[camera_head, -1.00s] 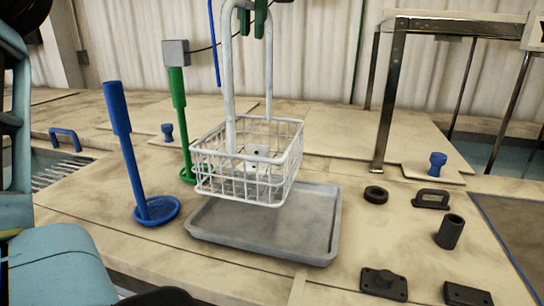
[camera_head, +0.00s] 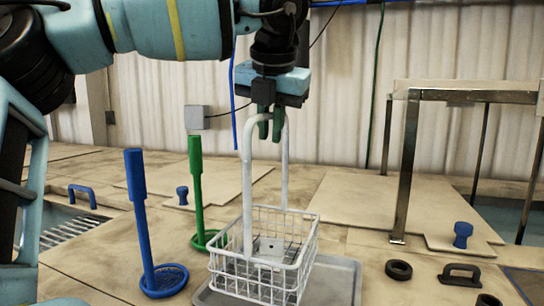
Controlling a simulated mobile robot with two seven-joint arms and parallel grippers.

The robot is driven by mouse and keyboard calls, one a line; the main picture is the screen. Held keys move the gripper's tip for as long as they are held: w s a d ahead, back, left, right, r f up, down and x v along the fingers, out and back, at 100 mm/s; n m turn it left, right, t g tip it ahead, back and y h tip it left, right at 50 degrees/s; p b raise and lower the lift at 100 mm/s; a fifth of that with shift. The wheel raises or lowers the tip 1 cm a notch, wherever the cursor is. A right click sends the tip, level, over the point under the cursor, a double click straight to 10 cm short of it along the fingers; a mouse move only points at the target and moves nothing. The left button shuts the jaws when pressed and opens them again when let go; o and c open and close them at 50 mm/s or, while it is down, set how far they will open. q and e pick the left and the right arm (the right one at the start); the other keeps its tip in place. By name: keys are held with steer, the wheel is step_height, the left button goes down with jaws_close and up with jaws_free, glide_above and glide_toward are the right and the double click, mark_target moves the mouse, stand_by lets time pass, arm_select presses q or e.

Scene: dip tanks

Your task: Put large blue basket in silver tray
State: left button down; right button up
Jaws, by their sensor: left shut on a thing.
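My left gripper (camera_head: 265,124) comes down from the top with green fingers shut on the top of a tall white handle. The handle belongs to a white wire basket (camera_head: 262,252), which hangs upright below it. The basket is white, not blue. It is over the grey, silver-like tray (camera_head: 345,283), whose front is cut off by the picture's bottom edge. I cannot tell whether the basket's bottom touches the tray. A blue long-handled round mesh basket (camera_head: 140,205) stands left of the tray. My right gripper is not in view.
Right of the tray are a black ring (camera_head: 398,269), a black handle (camera_head: 461,275) and a blue knob (camera_head: 462,234). A metal frame (camera_head: 408,165) stands at the back right.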

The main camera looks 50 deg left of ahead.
arm_select(q)
steer(key=shift+f, duration=2.15)
steer(key=c, duration=1.5)
jaws_free()
steer(key=shift+f, duration=0.15)
steer(key=shift+o, duration=0.2)
steer(key=v, duration=1.2)
steer(key=shift+p, duration=0.35)
